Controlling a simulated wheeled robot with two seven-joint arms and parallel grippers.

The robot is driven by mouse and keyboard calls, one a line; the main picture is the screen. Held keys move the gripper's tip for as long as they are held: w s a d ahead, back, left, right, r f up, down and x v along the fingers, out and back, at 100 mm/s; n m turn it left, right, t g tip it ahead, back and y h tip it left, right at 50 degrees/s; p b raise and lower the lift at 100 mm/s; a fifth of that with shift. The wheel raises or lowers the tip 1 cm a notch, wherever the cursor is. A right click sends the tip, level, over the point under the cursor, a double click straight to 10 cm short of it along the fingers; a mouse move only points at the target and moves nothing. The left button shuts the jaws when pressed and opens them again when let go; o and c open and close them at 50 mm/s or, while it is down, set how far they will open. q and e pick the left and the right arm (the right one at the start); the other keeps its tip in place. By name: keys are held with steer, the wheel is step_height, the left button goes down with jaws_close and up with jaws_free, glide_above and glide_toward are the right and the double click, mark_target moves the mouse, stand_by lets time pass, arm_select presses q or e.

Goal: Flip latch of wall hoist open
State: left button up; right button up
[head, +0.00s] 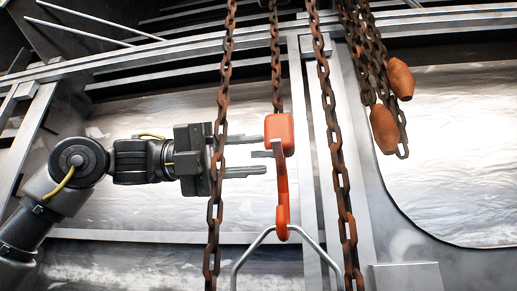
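The orange hook (282,188) of the wall hoist hangs upright on a rusty chain (275,60) in the middle of the head view, below an orange block (279,132). A small grey piece, apparently the latch (264,154), sticks out to the left just under the block. My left gripper (263,156) comes in from the left, level with the block and upper hook. Its two grey fingers are apart, one above and one below the grey piece, with nothing visibly clamped. Whether a finger touches the hook is unclear. My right gripper is out of view.
A rusty chain (222,75) hangs in front of my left gripper, and another (333,130) hangs right of the hook. Orange weights (383,128) hang with chains at upper right. A grey bent bar (318,250) arches at the hook's lower end. A metal-framed wall stands behind.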

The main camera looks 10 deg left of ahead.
arm_select(q)
steer(key=shift+d, duration=0.75)
